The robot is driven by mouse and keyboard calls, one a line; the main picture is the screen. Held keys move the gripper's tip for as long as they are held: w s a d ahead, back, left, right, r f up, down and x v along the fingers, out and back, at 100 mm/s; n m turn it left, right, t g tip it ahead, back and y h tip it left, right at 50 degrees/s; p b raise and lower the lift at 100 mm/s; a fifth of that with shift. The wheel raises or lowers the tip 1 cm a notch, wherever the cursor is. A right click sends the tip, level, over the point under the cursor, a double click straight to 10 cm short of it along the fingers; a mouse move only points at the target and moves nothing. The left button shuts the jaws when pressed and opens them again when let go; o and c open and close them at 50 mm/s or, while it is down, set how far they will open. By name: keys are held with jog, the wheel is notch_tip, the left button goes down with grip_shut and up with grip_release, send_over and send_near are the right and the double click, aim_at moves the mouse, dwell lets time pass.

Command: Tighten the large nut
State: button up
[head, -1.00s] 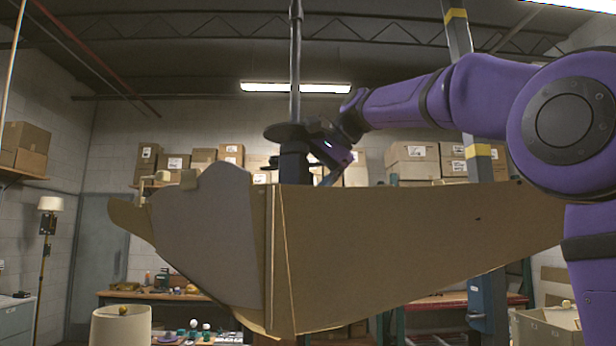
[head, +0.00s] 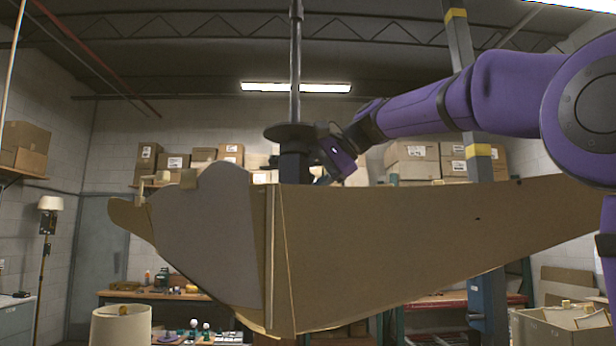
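A dark upright pole (head: 295,62) rises through a dark round disc (head: 289,131). Just under the disc sits a dark, faceted block that looks like the large nut (head: 294,164). Its lower end is hidden behind the cardboard. My gripper (head: 300,160) reaches in from the right at the nut's height, just under the disc's right side. A small dark piece shows to the left of the nut and may be a fingertip. The fingers are dark against the dark nut, so I cannot tell whether they grip it or only stand around it.
A steel post (head: 486,230) stands behind my arm. A workbench (head: 190,297), a lampshade (head: 121,324) and stacked boxes (head: 413,160) are farther back.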

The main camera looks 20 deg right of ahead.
jog(key=shift+d+f+t+y, duration=0.1)
jog(key=shift+f+t+y, duration=0.1)
jog(key=shift+t+y, duration=0.95)
jog(key=shift+y, duration=0.25)
jog(key=o, duration=0.9)
jog(key=shift+s+d, duration=0.1)
jog(key=v, duration=1)
jog(key=shift+s+d+r, duration=0.1)
jog(key=shift+s+d, duration=0.1)
jog(key=shift+d, duration=0.05)
